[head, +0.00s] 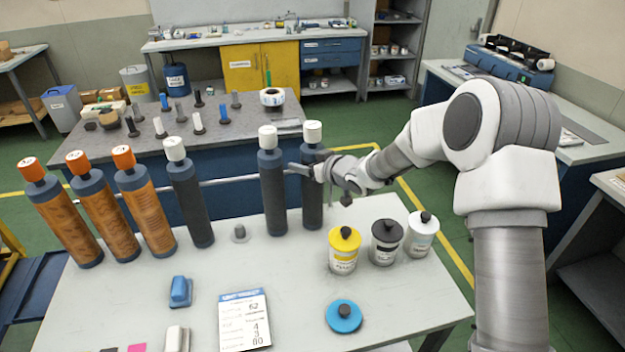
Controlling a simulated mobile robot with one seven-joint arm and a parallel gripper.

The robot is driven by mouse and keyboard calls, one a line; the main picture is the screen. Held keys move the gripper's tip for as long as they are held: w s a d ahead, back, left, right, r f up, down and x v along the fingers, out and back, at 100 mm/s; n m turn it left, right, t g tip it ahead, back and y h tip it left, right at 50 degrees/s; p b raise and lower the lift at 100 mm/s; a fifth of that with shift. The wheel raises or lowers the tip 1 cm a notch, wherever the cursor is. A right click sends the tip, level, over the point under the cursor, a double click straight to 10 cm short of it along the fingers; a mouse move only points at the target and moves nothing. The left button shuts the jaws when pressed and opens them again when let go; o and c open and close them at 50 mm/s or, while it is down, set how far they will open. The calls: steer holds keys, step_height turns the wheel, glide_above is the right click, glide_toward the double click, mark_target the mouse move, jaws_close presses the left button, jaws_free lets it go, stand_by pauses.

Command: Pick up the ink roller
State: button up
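Upright rollers stand along the far edge of the near table. Three dark grey ones have white caps: one left of centre (190,205), one near the middle (272,190) and one to its right (312,205). Three copper-coloured ones (150,215) with orange caps stand at the left. No label shows which is the ink roller. My gripper (303,168) reaches in from the right at the upper part of the rightmost dark roller. Its fingers overlap that roller in the picture; I cannot tell whether they touch or grip it.
Yellow (343,258), black (385,250) and white (420,240) topped cans stand right of the rollers. A short grey peg (239,233), blue block (180,292), printed card (244,320) and blue disc (343,316) are on the table. Another bench (100,155) with small parts stands behind.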

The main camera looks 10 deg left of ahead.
mark_target(308, 147)
steer(key=shift+r, duration=0.1)
jaws_close()
steer(key=r, duration=0.4)
steer(key=shift+w+d+r+p, duration=0.1)
steer(key=shift+d+r+p, duration=0.2)
steer(key=shift+r+p, duration=0.05)
steer(key=d+r+p, duration=0.1)
steer(key=d+r, duration=0.2)
steer(key=d, duration=0.2)
steer(key=s+d+r+p, duration=0.1)
steer(key=d+r, duration=0.2)
steer(key=d, duration=0.3)
steer(key=shift+r+p, duration=0.15)
steer(key=shift+p, duration=0.25)
steer(key=shift+s, duration=0.1)
